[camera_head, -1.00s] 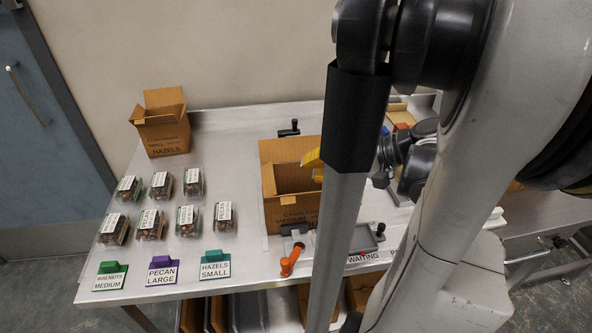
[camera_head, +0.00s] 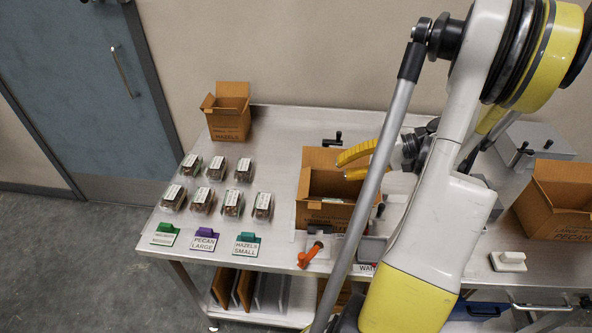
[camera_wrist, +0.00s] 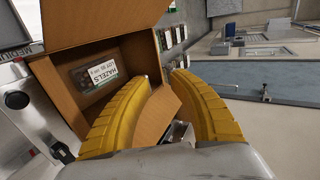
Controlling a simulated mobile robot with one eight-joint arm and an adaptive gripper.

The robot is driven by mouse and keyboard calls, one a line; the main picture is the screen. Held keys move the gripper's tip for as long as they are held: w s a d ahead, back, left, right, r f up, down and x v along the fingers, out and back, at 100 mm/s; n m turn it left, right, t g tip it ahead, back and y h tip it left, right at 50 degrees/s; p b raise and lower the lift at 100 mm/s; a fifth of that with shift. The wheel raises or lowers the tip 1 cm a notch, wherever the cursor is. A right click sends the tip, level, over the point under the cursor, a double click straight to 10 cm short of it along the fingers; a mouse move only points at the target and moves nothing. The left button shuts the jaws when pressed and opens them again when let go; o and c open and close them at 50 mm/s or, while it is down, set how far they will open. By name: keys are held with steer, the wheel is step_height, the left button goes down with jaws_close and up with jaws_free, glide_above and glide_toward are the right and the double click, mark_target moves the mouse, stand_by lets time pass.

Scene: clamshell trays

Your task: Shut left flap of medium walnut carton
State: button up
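The medium carton (camera_head: 322,214) is a brown box standing open at the middle of the bench. A flap stands up at its back in the head view. In the wrist view the carton (camera_wrist: 140,58) holds a clamshell (camera_wrist: 95,73) whose label reads HAZELS. One broad flap (camera_wrist: 105,20) is raised at the top of that view, and a brown flap (camera_wrist: 154,118) shows between my fingers. My gripper (camera_head: 343,167) has yellow fingers at the carton's upper right. In the wrist view my gripper (camera_wrist: 162,80) is open, its fingertips apart. I cannot tell whether either finger touches the flap.
A small hazels carton (camera_head: 229,115) stands open at the back left. Several filled clamshells (camera_head: 232,203) lie in rows left of the medium carton. A pecan carton (camera_head: 560,205) stands at the right. An orange-handled tool (camera_head: 309,255) lies at the front.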

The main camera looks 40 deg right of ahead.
mark_target(304, 183)
steer(key=b+x, duration=0.3)
steer(key=x, duration=0.7)
steer(key=shift+w+a+f, duration=0.2)
steer(key=shift+a+f, duration=0.05)
steer(key=shift+f, duration=0.05)
jaws_close()
